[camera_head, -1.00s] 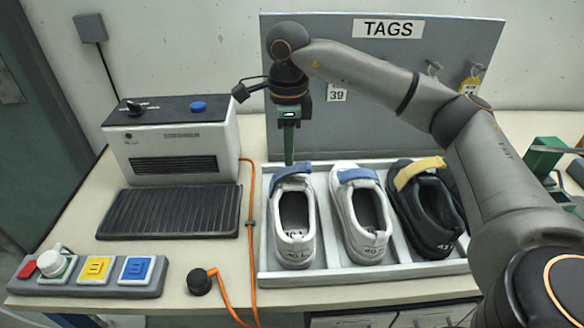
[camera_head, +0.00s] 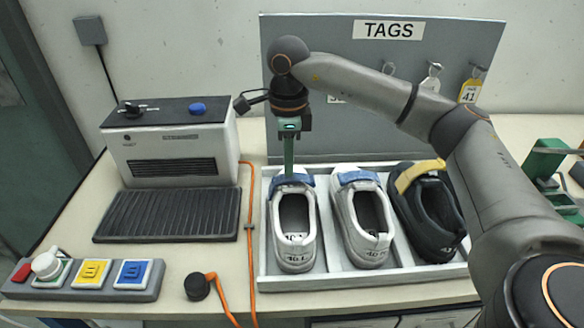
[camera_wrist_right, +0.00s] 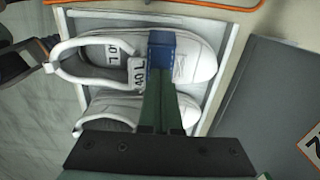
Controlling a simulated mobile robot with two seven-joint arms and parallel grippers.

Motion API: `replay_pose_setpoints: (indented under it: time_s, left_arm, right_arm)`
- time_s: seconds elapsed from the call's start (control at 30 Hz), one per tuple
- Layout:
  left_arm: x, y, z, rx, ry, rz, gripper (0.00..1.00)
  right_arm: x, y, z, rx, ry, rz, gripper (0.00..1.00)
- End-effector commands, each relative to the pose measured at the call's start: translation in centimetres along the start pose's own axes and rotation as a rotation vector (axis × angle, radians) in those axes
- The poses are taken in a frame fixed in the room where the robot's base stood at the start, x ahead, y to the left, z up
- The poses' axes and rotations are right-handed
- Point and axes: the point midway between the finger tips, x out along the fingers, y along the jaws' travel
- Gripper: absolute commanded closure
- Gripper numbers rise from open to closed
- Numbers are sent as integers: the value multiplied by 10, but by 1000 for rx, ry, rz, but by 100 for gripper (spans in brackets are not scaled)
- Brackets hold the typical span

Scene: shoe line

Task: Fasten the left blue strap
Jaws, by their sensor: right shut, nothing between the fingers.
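The left white shoe (camera_head: 294,252) stands in the left compartment of the tray (camera_head: 262,275). Its blue strap (camera_head: 302,190) lies across the shoe near its far end, fairly flat. In the right wrist view the strap (camera_wrist_right: 162,42) crosses the shoe (camera_wrist_right: 200,62) under my fingertips. My right gripper (camera_head: 288,176) points straight down, shut and empty, with its tips at the strap. They seem to touch it. The strap's fixing is hidden by the fingers. My left gripper is not in view.
A white shoe with a blue strap (camera_head: 358,177) and a dark shoe with a raised yellow strap (camera_head: 417,175) stand to the right. The tags board (camera_head: 345,120) rises behind. A heater-like box (camera_head: 175,150), orange cable and button panel (camera_head: 90,280) are left.

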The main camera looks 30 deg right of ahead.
Motion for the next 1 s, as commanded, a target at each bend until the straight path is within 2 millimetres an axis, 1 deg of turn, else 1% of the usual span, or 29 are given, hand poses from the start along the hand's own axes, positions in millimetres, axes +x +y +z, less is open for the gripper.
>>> replay_pose_setpoints:
  time_s: [0.03, 0.13, 0.3, 0.47, 0.8, 0.9, 1.0]
  left_arm:
    - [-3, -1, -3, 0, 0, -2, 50]
    - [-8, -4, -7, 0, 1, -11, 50]
    - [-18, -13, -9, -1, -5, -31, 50]
    - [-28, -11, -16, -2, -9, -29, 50]
    - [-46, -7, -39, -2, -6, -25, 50]
    - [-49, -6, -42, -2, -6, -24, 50]
    - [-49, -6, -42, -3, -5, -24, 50]
  right_arm:
    - [-6, 0, 0, 0, -1, -1, 100]
    - [-16, 0, 0, 0, -2, -1, 100]
    - [-34, 0, 0, 0, -2, -1, 100]
    - [-50, 0, 0, 0, -1, -1, 100]
    - [-84, 0, 0, 0, -2, -1, 100]
    - [-90, 0, 0, 0, -2, -1, 100]
    - [-89, 0, 0, 0, -1, 0, 100]
